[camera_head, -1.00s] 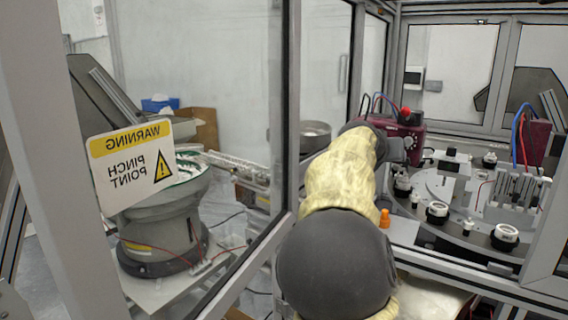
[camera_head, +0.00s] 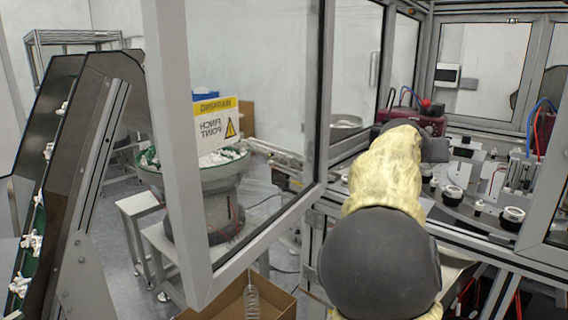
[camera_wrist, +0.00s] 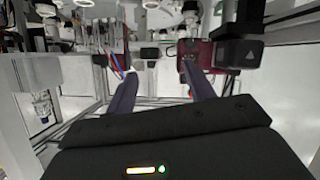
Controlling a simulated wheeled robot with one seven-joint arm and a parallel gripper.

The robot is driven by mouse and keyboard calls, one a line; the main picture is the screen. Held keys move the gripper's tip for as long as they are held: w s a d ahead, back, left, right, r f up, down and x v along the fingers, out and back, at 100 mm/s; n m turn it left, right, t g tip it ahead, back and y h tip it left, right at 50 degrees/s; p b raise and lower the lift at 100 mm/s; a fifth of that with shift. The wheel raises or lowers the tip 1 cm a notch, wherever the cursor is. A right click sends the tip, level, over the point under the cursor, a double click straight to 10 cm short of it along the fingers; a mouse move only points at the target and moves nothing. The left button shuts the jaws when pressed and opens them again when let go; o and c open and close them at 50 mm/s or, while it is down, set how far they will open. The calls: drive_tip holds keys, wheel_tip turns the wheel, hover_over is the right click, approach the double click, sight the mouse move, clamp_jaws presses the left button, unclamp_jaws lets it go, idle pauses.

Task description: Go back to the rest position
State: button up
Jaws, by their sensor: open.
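My gripper (camera_wrist: 158,78) shows in the wrist view with its two dark fingers spread apart and nothing visible between them. In the head view my yellow-covered arm reaches forward into the cell, and the arm hides the gripper there. The round table with white and black cap parts lies to the right of my arm; one part (camera_head: 453,196) and another (camera_head: 513,216) sit near its front edge. The wrist view seems upside down, with machine parts along its top.
A framed glass door (camera_head: 250,110) with a mirrored warning sign (camera_head: 215,125) stands open left of my arm. Behind it is a bowl feeder (camera_head: 222,178). An inclined conveyor (camera_head: 68,175) stands at the left. An open cardboard box (camera_head: 277,303) is on the floor. A dark red device (camera_head: 425,122) is beyond my arm.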

drive_tip(key=s+a+f+n+g+y+p, duration=0.15)
drive_tip(key=s+f, duration=0.25)
drive_tip(key=f, duration=0.4)
drive_tip(key=s+a+f+g+y+p, duration=0.1)
drive_tip(key=s+a+f+y+p, duration=0.2)
drive_tip(key=f, duration=0.6)
drive_tip(key=s+a+f+n+g+y, duration=0.1)
drive_tip(key=s+a+f, duration=0.3)
drive_tip(key=s, duration=0.3)
drive_tip(key=s+a+f+n+g+y+p, duration=0.1)
drive_tip(key=s+a+f+n+g+y, duration=0.1)
drive_tip(key=s+a, duration=0.3)
drive_tip(key=s+a+f+n+g+y+p, duration=0.1)
drive_tip(key=s+a+f, duration=0.4)
drive_tip(key=s, duration=0.6)
drive_tip(key=shift+a+f+n+y, duration=0.3)
drive_tip(key=shift+n+y, duration=0.15)
drive_tip(key=shift+y, duration=0.1)
drive_tip(key=shift+g, duration=0.25)
drive_tip(key=shift+d, duration=0.1)
drive_tip(key=c, duration=0.4)
